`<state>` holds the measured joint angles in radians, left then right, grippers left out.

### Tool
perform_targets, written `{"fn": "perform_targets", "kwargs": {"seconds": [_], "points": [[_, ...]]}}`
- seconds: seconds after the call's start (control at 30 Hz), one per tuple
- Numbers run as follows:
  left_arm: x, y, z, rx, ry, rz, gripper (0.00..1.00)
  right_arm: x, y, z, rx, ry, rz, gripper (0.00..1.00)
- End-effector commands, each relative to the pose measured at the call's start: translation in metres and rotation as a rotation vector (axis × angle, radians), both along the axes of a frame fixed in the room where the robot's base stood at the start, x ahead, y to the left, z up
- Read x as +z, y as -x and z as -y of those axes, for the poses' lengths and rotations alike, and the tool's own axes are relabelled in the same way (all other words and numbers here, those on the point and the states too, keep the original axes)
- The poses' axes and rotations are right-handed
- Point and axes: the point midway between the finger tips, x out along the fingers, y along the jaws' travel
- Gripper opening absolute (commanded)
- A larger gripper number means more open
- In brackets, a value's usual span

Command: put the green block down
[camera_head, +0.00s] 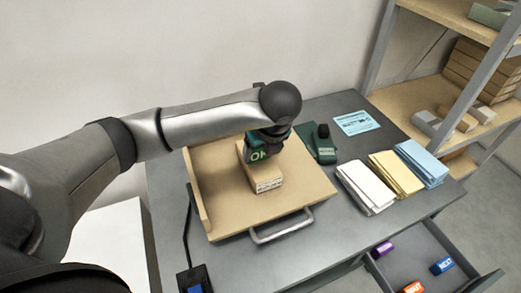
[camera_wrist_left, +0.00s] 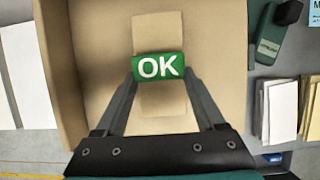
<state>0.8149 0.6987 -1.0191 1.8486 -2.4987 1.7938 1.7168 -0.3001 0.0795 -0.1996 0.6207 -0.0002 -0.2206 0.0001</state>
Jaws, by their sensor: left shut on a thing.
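The green block (camera_head: 257,154) with white "OK" lettering is in my left gripper (camera_head: 268,140). In the left wrist view the green block (camera_wrist_left: 158,67) sits between the two fingertips of the left gripper (camera_wrist_left: 159,78), which is shut on it. A tan box (camera_head: 262,178) lies directly under the block, inside a shallow wooden tray (camera_head: 215,205). The same tan box shows in the wrist view (camera_wrist_left: 158,25). I cannot tell whether the block touches it. The wrist hides part of the block in the head view. My right gripper is not in view.
Right of the tray are a green item with a black knob (camera_head: 323,131), a blue card (camera_head: 356,123) and white (camera_head: 366,188), yellow (camera_head: 396,173) and blue (camera_head: 421,163) paper stacks. An open drawer (camera_head: 420,262) holds purple, blue and orange blocks. Shelves (camera_head: 450,105) stand behind.

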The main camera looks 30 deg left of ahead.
Motion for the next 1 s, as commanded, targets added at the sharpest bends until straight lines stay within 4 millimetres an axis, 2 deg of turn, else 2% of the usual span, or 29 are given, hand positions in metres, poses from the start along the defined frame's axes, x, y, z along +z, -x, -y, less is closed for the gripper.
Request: {"fn": "perform_targets", "kwargs": {"seconds": [0.2, 0.23, 0.43, 0.47, 0.77, 0.87, 1.0], "points": [[-0.002, 0.000, 0.000, 0.000, 0.001, 0.001, 0.16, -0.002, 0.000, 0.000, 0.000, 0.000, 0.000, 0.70], [-0.001, 0.000, 0.000, 0.000, 0.000, 0.000, 0.75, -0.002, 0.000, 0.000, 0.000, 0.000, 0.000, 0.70], [0.000, 0.000, 0.000, 0.000, 0.000, 0.000, 0.97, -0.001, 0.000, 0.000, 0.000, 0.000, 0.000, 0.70], [0.000, 0.000, 0.000, 0.000, 0.000, 0.000, 1.00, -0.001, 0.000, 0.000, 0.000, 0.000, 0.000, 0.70], [0.002, 0.000, 0.000, 0.000, 0.000, 0.000, 1.00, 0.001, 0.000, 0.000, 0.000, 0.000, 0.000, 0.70], [0.012, 0.002, 0.004, -0.001, 0.003, 0.003, 1.00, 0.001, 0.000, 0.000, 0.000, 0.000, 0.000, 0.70], [0.038, 0.008, 0.012, -0.002, 0.003, 0.005, 1.00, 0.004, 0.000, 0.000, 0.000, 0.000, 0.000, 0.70]]}}
